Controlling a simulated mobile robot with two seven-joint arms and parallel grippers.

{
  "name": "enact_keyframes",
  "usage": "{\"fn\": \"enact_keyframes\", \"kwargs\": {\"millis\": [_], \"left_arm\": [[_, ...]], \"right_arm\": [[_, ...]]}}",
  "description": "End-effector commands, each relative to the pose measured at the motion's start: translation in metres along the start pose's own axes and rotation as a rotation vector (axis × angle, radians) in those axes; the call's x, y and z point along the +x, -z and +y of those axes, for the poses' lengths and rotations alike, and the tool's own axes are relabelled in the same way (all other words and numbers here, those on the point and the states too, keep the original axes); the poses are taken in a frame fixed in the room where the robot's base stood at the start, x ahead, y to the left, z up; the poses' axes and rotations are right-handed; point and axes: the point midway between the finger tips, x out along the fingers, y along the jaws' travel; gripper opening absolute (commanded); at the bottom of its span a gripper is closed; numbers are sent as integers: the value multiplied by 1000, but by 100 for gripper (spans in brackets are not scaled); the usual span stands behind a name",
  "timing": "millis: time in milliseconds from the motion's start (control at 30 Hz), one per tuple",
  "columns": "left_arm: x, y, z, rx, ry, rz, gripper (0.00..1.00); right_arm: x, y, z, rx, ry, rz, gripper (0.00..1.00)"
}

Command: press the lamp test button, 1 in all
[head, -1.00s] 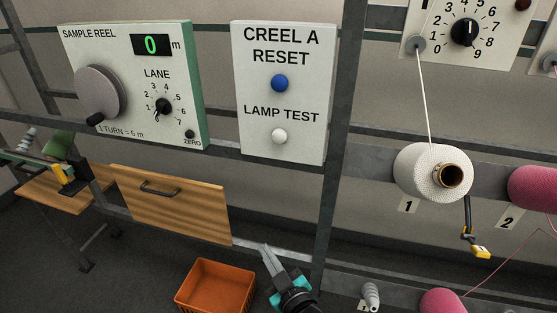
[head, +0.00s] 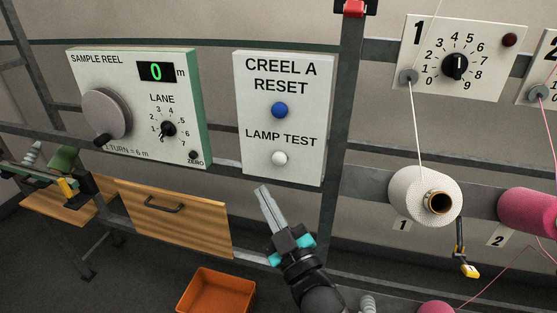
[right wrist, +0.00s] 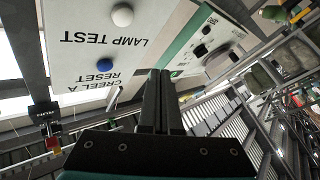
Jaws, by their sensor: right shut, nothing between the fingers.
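The lamp test button (head: 280,158) is a white round knob under the words LAMP TEST on a white panel (head: 252,120). The blue reset button (head: 279,110) sits above it on the same panel. My right gripper (head: 264,190) is shut and empty, below the white button and a little to its left in the head view, apart from the panel. In the right wrist view the panel appears upside down, with the white button (right wrist: 122,15) at the top, beyond and left of my shut fingers (right wrist: 160,78). My left gripper does not show.
The sample reel box (head: 135,105) with a crank stands left of the panel. A dark upright post (head: 340,120) runs close on the panel's right. Yarn cones (head: 418,195) are further right. A wooden drawer (head: 175,215) and an orange bin (head: 216,292) are below.

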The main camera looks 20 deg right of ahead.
Motion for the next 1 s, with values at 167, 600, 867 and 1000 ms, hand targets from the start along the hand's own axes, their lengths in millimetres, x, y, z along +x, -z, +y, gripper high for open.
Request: {"fn": "enact_keyframes", "kwargs": {"millis": [167, 600, 867, 1000], "left_arm": [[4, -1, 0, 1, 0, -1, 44], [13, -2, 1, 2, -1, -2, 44], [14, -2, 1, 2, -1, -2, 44], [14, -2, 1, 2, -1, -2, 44]], "right_arm": [[15, -11, 11, -4, 0, 1, 0], [52, -39, 38, -1, 0, -1, 0], [58, -43, 42, 0, 0, -2, 0], [58, -42, 42, 0, 0, -2, 0]]}}
